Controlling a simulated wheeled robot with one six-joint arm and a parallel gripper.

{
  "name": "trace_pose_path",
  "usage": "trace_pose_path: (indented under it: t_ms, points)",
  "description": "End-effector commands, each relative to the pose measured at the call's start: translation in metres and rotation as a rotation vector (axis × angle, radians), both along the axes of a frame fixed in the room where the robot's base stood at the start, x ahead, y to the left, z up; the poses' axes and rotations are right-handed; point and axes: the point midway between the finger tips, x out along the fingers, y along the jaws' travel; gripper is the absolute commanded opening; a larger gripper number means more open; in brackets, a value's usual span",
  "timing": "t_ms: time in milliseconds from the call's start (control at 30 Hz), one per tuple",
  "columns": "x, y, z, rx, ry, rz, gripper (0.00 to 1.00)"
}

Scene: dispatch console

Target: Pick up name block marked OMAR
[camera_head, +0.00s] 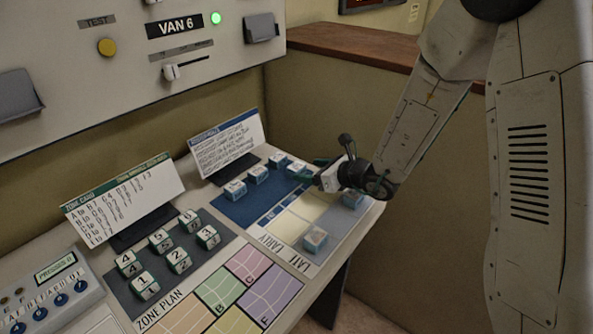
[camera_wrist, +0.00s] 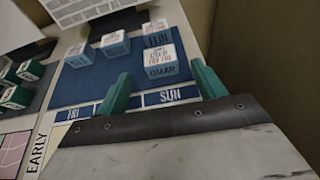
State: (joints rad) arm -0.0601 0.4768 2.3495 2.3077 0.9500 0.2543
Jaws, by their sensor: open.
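The block marked OMAR (camera_wrist: 160,68) is white on top and blue on the side. In the wrist view it sits on the dark blue mat (camera_wrist: 77,86), just beyond my fingertips and roughly between their lines. My gripper (camera_wrist: 163,82) has two green fingers spread wide with nothing between them. In the head view my gripper (camera_head: 322,176) hangs over the right end of the blue mat (camera_head: 240,208), close to the row of name blocks. The lettering is too small there to tell which one is OMAR.
A block marked ELIN (camera_wrist: 157,34) stands just behind OMAR, and another block (camera_wrist: 115,45) is to its left. Blue-sided blocks (camera_head: 316,238) also sit on the late/early grid. Numbered green blocks (camera_head: 146,285) and upright cards (camera_head: 226,147) stand farther left.

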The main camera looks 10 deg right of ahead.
Motion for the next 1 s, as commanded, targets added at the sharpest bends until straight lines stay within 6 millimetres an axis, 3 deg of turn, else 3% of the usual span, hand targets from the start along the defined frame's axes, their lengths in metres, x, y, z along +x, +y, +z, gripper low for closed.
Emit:
trace_pose_path:
  t_ms: [400, 700, 733, 900, 1000]
  points:
    - [0.039, 0.037, -0.017, -0.001, -0.001, 0.004, 0.69]
    - [0.043, 0.04, -0.019, -0.002, -0.002, 0.003, 0.69]
    - [0.043, 0.04, -0.019, -0.002, -0.002, 0.003, 0.66]
    - [0.042, 0.04, -0.018, -0.001, -0.003, 0.003, 0.21]
    - [0.043, 0.04, -0.018, -0.001, -0.003, 0.003, 0.21]
